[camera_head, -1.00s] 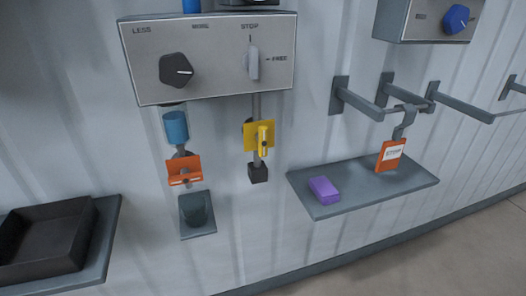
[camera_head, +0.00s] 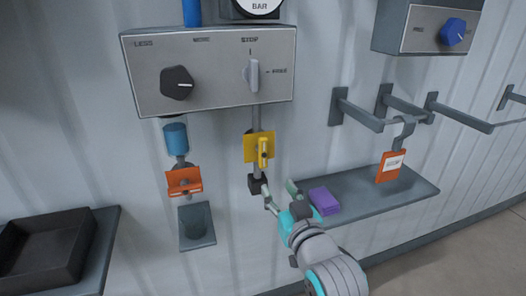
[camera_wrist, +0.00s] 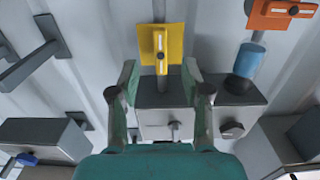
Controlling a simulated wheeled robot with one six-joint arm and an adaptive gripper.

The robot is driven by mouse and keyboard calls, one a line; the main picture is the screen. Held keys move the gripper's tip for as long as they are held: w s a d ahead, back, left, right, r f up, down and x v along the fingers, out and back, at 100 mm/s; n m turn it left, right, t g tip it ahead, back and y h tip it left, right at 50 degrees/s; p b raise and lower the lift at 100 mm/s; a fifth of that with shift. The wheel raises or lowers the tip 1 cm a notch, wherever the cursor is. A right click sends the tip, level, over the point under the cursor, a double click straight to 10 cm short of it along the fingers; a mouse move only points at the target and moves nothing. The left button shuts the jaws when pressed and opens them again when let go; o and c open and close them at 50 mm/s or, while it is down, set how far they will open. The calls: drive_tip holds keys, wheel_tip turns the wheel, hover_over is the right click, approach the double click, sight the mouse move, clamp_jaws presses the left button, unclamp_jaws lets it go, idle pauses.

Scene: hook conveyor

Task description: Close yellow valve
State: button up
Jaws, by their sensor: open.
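The yellow valve (camera_head: 259,147) is a square plate with a yellow handle on a grey vertical pipe below the control box. Its handle stands upright, in line with the pipe. In the wrist view the yellow valve (camera_wrist: 161,45) is ahead of the fingertips, about centred between them. My gripper (camera_head: 279,193) is open and empty, just below and right of the valve in the head view. In the wrist view my gripper (camera_wrist: 158,80) has its fingers apart, with nothing between them touching. I cannot tell the exact distance to the handle.
An orange valve (camera_head: 184,181) with its handle crosswise is to the left, above a small grey shelf (camera_head: 197,240). A purple block (camera_head: 325,201) lies on the shelf (camera_head: 363,207) close to my gripper. Wall hooks (camera_head: 360,116) stick out at right. The control box (camera_head: 215,72) is above.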

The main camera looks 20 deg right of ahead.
sight(264, 152)
drive_tip(key=w+r, duration=0.1)
drive_tip(key=w, duration=0.3)
drive_tip(key=w+r, duration=0.1)
drive_tip(key=w, duration=0.3)
drive_tip(key=w+r, duration=0.1)
drive_tip(key=w, duration=0.3)
drive_tip(key=shift+r, duration=0.4)
clamp_jaws()
